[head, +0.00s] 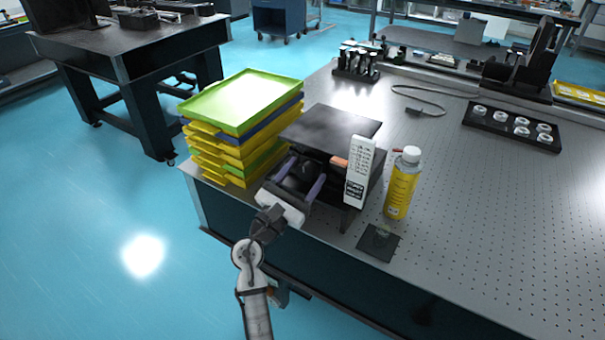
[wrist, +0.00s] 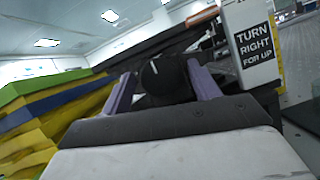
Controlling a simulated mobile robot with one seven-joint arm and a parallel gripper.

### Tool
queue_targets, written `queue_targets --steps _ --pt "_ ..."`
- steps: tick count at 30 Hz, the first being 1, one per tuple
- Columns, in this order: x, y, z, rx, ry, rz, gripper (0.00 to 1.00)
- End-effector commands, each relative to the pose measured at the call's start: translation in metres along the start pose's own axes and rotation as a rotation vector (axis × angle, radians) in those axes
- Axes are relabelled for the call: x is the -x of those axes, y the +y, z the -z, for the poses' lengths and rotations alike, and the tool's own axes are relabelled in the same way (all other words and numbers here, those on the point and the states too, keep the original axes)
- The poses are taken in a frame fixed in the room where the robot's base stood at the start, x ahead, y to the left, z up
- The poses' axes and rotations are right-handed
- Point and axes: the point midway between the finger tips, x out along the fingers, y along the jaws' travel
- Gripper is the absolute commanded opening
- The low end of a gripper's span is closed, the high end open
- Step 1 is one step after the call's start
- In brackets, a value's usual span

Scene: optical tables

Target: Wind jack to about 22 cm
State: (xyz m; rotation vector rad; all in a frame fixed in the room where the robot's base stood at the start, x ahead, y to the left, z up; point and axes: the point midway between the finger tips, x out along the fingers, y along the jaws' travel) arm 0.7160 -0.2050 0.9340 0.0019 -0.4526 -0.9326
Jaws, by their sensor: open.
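The jack (head: 335,130) stands near the front edge of the perforated optical table, with a flat black top plate. Its dark round knob (wrist: 168,78) faces me in the wrist view. My gripper (head: 301,174) is open, with one purple finger on each side of the knob. In the wrist view the fingers (wrist: 162,88) straddle the knob, with a gap visible at least on the left; contact on the right is hard to tell. A white sign (head: 358,172) stands at the jack's right; in the wrist view it reads "TURN RIGHT FOR UP". An orange-brown piece (head: 338,161) shows beside it.
A stack of yellow, blue and green trays (head: 240,115) stands close on the left. A yellow bottle (head: 401,186) with a white cap stands to the right. A small dark square plate (head: 378,242) lies near the front edge.

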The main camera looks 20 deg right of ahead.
Motion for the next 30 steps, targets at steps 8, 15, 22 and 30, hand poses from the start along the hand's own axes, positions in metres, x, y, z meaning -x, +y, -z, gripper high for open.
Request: queue_targets --steps 8,15,22,30 --pt "0.0002 0.0001 0.0001 0.0 0.0 0.0 0.51" --pt "0.0004 0.0001 0.0 0.0 0.0 0.0 0.19" --pt "0.0008 0.0003 0.0004 -0.013 0.0 0.005 0.16" --pt "0.0014 0.0014 0.0015 -0.118 -0.001 0.047 0.16"
